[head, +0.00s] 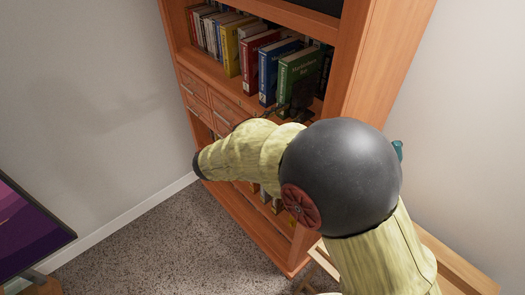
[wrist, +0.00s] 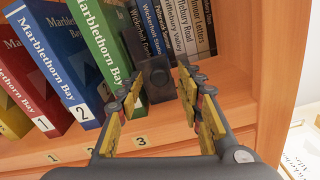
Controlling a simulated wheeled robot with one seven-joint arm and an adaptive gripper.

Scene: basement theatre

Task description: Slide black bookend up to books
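The black bookend (wrist: 157,80) stands upright on the shelf, just right of the green book (wrist: 100,38) in the wrist view. I cannot tell whether they touch. In the head view the bookend (head: 303,94) is a dark shape beside the green book (head: 298,75). My gripper (wrist: 161,74) is open, its yellow-padded fingers on either side of the bookend, with small gaps visible; contact is unclear. Left of the green book stand the blue book (wrist: 58,55) and the red book (wrist: 28,80). In the head view my arm hides most of my gripper.
Several dark and grey books (wrist: 182,28) stand behind the bookend. The bookcase side wall (wrist: 285,50) rises at the right, with bare shelf (wrist: 235,85) before it. Numbered labels (wrist: 141,141) line the shelf edge. Drawers (head: 228,107) sit below; carpet (head: 165,245) is clear.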

